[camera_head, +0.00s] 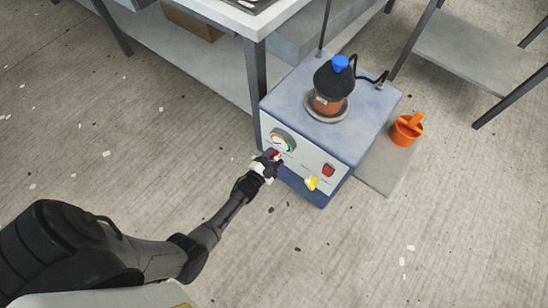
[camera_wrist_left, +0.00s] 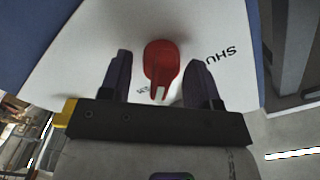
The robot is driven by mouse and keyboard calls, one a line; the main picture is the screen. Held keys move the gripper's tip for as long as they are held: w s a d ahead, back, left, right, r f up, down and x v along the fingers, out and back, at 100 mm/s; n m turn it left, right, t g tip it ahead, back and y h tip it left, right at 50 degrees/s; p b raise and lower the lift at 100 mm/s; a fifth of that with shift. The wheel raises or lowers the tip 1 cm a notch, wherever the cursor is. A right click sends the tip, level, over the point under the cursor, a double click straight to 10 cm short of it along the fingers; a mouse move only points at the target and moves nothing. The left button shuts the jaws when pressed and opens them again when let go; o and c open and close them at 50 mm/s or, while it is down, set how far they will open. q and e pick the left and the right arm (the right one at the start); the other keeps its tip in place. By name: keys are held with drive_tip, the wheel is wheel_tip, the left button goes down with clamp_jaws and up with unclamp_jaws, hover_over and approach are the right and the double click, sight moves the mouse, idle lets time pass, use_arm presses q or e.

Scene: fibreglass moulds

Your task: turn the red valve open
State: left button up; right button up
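The red valve (camera_wrist_left: 161,62) is a rounded handle with a narrow forked end on a white front panel (camera_wrist_left: 75,65) in the left wrist view. My left gripper (camera_head: 268,163) is at the panel of the blue-grey machine (camera_head: 285,95) in the head view, just below the round gauge (camera_head: 283,141). Its two dark fingers stand apart, one on each side of the valve, with a visible gap on both sides. In the head view only a bit of the red valve (camera_head: 276,154) shows; the gripper hides the rest. My right gripper is in neither view.
A red switch (camera_head: 328,170) and a yellow part (camera_head: 312,183) sit on the panel right of the gripper. A dark-topped pot (camera_head: 333,84) stands on the machine. An orange bucket (camera_head: 407,129) is at right. A workbench (camera_head: 256,60) stands behind; the floor in front is clear.

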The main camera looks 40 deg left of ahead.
use_arm(q)
drive_tip(key=shift+s+r+p, duration=0.15)
drive_tip(key=shift+s+p, duration=0.2)
drive_tip(key=shift+s, duration=0.15)
drive_tip(key=shift+s+d+p, duration=0.15)
drive_tip(key=shift+s+p, duration=0.6)
drive_tip(key=shift+s, duration=1.4)
drive_tip(key=shift+s+d+p, duration=0.15)
drive_tip(key=shift+s+p, duration=0.55)
drive_tip(key=shift+s, duration=1.45)
drive_tip(key=shift+s+d+p, duration=0.15)
drive_tip(key=shift+s+p, duration=0.6)
drive_tip(key=shift+s, duration=1.4)
drive_tip(key=shift+w, duration=0.1)
